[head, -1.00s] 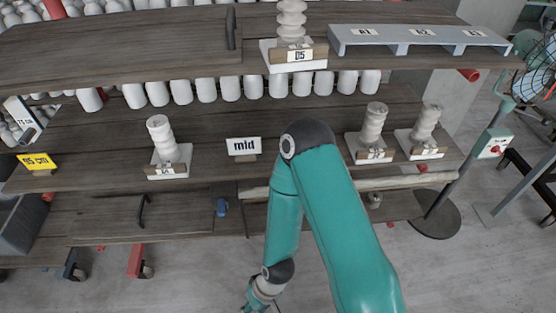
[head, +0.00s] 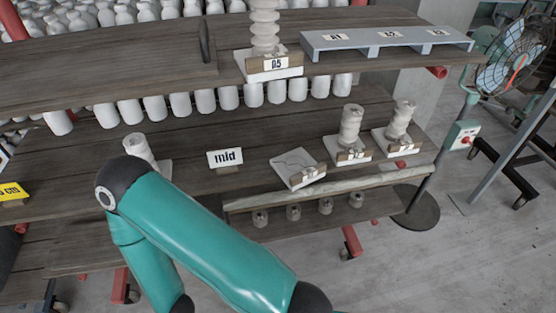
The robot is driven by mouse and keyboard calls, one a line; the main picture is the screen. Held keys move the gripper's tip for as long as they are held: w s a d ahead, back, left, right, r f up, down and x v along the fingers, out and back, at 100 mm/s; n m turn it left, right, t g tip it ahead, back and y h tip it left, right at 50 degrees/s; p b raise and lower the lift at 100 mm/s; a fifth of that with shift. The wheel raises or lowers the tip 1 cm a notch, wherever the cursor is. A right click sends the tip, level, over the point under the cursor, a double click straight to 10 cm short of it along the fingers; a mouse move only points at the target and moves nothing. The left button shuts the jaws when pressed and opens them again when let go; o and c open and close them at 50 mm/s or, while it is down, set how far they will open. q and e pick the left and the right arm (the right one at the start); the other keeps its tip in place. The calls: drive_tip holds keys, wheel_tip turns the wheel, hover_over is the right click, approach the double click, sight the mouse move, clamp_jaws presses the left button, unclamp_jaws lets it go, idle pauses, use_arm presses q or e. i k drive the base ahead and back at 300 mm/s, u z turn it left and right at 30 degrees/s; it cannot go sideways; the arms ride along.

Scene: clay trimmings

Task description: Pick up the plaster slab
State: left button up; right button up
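A flat white plaster slab (head: 296,164) lies on the middle shelf, right of the "mid" sign, turned at an angle. It is bare on top, with a dark crack-like line across it, and a small wooden block sits at its front edge. Other white slabs carry ribbed clay pieces: one (head: 349,128) just right of it, one (head: 400,120) farther right, and one (head: 138,149) at the left, partly hidden by my teal arm. Neither of my grippers is in view.
The "mid" sign (head: 225,157) stands close left of the bare slab. A pale rail (head: 330,188) runs along the shelf front. Above are a tall ribbed piece (head: 264,27) on slab 05 and a grey riser (head: 388,41). The shelf between sign and slab is clear.

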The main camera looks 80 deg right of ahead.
sight(297, 169)
drive_tip(key=z, duration=0.15)
drive_tip(key=k, duration=1.45)
drive_tip(key=z, duration=1.1)
drive_tip(key=i, duration=0.9)
